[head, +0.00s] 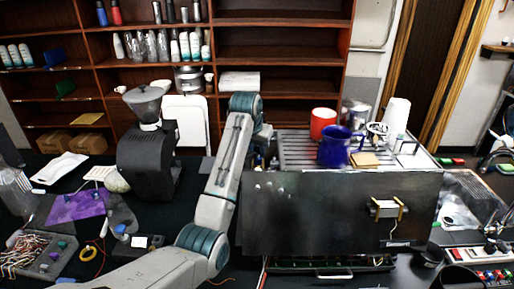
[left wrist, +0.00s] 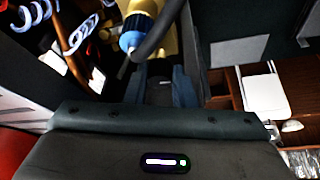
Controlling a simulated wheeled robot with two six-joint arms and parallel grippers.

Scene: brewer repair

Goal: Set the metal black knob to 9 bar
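The metal brewer (head: 340,210) stands on the dark table with its dark panel facing me. My left arm reaches up and over to its back left edge. The left gripper is mostly hidden behind the machine in the head view. In the left wrist view its dark fingers (left wrist: 162,85) point into the brewer's pipework, close to a dark curved part (left wrist: 158,30). A brass fitting with a blue ring (left wrist: 131,38) is just left of them. I cannot make out the black knob for certain, nor whether the fingers hold anything. My right gripper is out of view.
A red mug (head: 322,122) and a blue mug (head: 334,148) stand on the brewer's top. A black grinder (head: 148,160) stands to the left of my arm. A wooden shelf (head: 280,50) is behind. Tools and wires clutter the table's left side.

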